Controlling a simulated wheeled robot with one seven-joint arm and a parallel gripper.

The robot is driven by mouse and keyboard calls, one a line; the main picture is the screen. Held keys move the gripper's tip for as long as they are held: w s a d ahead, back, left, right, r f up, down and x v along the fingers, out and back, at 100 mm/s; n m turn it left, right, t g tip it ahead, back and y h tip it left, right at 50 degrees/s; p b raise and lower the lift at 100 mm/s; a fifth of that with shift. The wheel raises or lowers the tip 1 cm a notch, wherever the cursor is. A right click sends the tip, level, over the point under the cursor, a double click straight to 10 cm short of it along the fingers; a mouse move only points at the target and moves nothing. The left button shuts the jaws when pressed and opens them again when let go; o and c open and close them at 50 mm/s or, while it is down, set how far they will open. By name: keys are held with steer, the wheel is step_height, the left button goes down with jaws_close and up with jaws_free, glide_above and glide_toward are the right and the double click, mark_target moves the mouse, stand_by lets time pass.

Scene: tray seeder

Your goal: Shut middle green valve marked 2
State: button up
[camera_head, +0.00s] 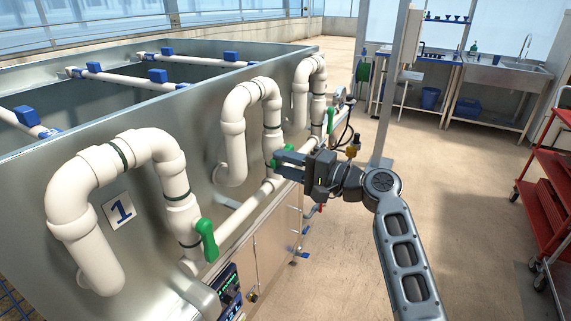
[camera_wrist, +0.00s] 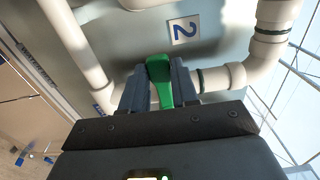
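The middle green valve handle (camera_wrist: 160,72) sits on a white pipe beside a plate marked 2 (camera_wrist: 184,30) in the wrist view. There it lies crosswise to the pipe as pictured. My gripper (camera_wrist: 160,88) has one dark finger on each side of the handle, and both appear to touch it. In the head view my gripper (camera_head: 281,161) reaches in from the right and hides most of the valve; only a bit of green (camera_head: 274,163) shows at its tip.
A green valve handle (camera_head: 207,240) hangs along the nearer pipe by the plate marked 1 (camera_head: 121,210). Another green handle (camera_head: 330,120) is on the farther pipe. A white horizontal pipe (camera_head: 240,215) runs below. Floor to the right is clear up to a red cart (camera_head: 548,185).

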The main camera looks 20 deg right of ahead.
steer(key=o, duration=0.4)
steer(key=b+v, duration=0.1)
steer(key=v, duration=0.6)
steer(key=shift+s+d+b, duration=0.25)
steer(key=shift+s+b, duration=0.05)
